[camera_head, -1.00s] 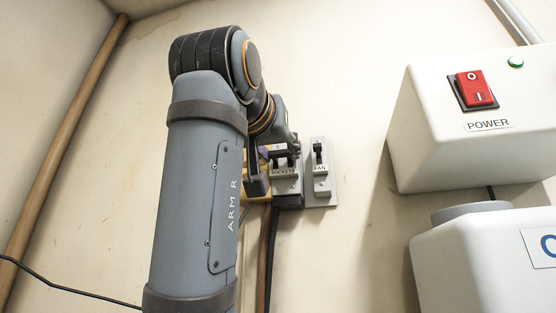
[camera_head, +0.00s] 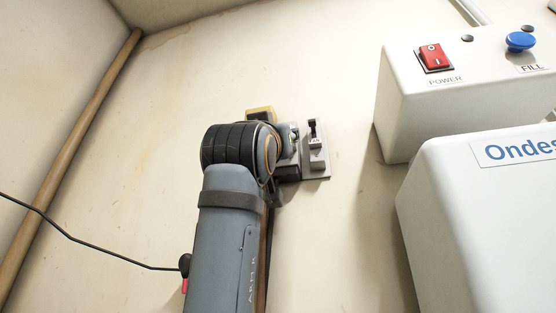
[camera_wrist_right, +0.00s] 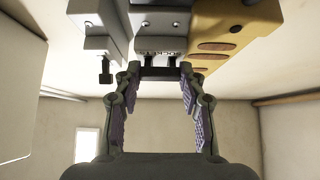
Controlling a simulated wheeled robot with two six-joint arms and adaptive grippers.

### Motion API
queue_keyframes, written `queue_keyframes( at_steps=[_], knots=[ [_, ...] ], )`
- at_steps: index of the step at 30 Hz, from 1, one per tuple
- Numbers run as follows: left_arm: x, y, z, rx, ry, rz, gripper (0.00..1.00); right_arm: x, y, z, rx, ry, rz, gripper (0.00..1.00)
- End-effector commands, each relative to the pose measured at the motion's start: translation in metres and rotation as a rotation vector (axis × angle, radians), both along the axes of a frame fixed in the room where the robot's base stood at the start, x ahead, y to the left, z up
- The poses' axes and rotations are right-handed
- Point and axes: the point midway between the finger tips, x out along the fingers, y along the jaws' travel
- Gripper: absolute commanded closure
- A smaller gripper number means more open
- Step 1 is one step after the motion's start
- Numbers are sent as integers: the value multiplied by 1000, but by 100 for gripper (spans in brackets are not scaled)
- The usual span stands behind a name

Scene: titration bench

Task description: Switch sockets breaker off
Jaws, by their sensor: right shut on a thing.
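The sockets breaker (camera_wrist_right: 161,30) is a grey block on the wall, its label upside down at the top middle of the right wrist view. In the head view my arm hides most of it. My right gripper (camera_wrist_right: 161,72) is below it, its two fingertips closed on the black breaker lever (camera_wrist_right: 160,71). I cannot tell whether the lever is up or down. My left gripper is in no view.
The fan breaker (camera_head: 316,150) sits just right of the sockets breaker, its black lever up. It also shows in the right wrist view (camera_wrist_right: 98,45). A yellow block (camera_wrist_right: 228,45) is beside the sockets breaker. A white box with a red power switch (camera_head: 433,57) is further right.

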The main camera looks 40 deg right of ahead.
Motion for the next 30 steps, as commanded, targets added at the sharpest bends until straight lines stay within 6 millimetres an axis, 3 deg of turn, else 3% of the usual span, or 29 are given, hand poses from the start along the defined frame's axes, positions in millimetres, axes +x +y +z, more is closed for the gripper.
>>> queue_keyframes(
  at_steps=[13,14,18,30],
  knots=[
    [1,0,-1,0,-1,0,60,1,0,-1,-6,-3,0,91],
    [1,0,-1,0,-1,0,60,1,0,-1,-6,-3,0,55],
    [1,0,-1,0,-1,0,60,1,0,-1,-6,-3,0,36],
    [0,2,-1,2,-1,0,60,0,0,7,-7,-5,-1,36]
  ],
)
